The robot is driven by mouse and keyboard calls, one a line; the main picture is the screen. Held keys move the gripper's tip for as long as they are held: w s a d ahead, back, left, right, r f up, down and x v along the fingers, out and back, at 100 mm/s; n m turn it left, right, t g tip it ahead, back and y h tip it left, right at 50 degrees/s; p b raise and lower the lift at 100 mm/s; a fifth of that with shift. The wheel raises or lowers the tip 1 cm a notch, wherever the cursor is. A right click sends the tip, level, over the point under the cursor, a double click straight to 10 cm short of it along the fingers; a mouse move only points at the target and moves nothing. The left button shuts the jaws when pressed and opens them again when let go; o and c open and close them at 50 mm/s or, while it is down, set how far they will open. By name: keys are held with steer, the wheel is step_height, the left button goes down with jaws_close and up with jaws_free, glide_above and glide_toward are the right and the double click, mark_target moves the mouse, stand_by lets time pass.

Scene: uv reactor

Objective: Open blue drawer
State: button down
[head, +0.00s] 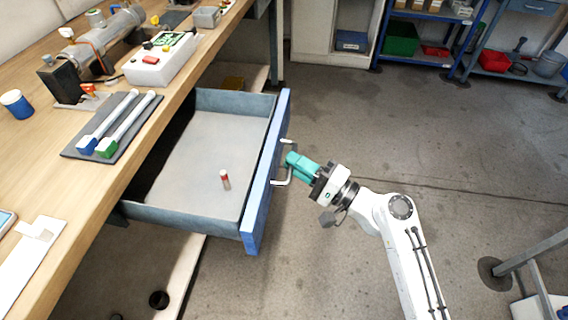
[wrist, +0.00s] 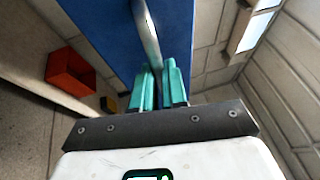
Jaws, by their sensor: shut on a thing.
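The blue drawer (head: 267,180) is pulled well out from under the wooden workbench. Its grey inside is in plain view in the head view, with a small red and white cylinder (head: 225,179) standing in it. A pale bar handle (head: 284,172) is on the drawer's front. My gripper (head: 291,160), with teal fingers, is at the handle and shut on it. In the wrist view the metal handle (wrist: 147,38) runs down between the two teal fingers (wrist: 160,88), in front of the blue drawer front (wrist: 100,35).
The workbench (head: 60,195) on the left carries a white box (head: 155,62), a tray with two tubes (head: 112,128) and a blue cup (head: 16,103). Open floor (head: 460,160) lies right of the drawer. Shelves with bins (head: 402,38) stand at the back.

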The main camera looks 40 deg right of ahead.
steer(key=shift+s, duration=0.1)
stand_by(0.3)
steer(key=c, duration=1.2)
jaws_free()
steer(key=b+v, duration=0.1)
steer(key=v, duration=1)
steer(key=shift+f, duration=0.1)
